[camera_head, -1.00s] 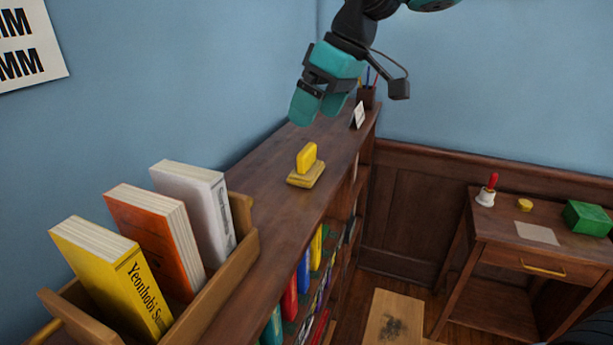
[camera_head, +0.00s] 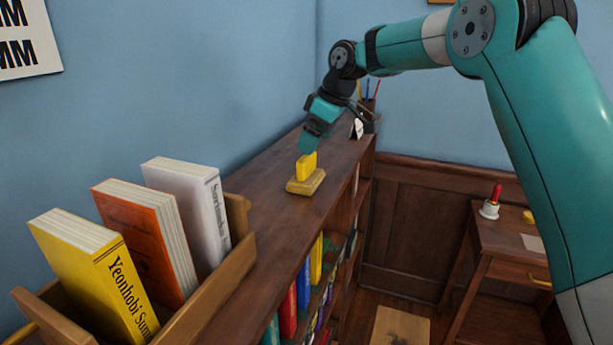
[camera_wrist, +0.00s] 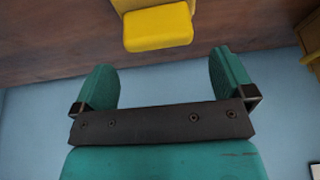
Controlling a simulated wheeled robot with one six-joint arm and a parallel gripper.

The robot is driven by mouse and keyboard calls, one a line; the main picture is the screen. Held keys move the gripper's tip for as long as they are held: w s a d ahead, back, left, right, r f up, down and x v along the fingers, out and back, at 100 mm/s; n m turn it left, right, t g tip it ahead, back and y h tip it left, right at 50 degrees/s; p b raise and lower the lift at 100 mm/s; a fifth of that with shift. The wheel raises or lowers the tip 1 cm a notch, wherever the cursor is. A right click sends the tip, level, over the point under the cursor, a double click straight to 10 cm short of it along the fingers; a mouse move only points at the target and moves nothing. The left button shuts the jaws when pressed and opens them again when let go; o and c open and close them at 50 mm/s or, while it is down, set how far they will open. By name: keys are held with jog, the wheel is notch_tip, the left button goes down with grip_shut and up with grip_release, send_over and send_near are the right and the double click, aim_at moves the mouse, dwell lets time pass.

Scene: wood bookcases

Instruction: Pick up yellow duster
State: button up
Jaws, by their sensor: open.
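The yellow duster (camera_head: 306,183) sits on top of the dark wooden bookcase, with a bright yellow upright grip on a flat tan-yellow base. In the wrist view the bright yellow part (camera_wrist: 158,27) shows at the top, beyond the fingertips and roughly centred between them. My gripper (camera_head: 312,147) is just above and behind the duster, fingers pointing down toward it. In the wrist view my gripper (camera_wrist: 160,80) has its two teal fingers wide apart with nothing between them.
A wooden book holder (camera_head: 240,240) with yellow, orange and white books stands at the near left. A pencil cup (camera_head: 368,115) and a small white card (camera_head: 357,128) stand at the far end. The blue wall (camera_head: 240,70) runs along the left. Bare bookcase top (camera_head: 265,205) surrounds the duster.

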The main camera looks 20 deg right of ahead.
aim_at(304, 163)
jog(key=shift+p+x, duration=1.5)
jog(key=shift+x, duration=2.5)
jog(key=shift+w, duration=0.1)
jog(key=c, duration=0.7)
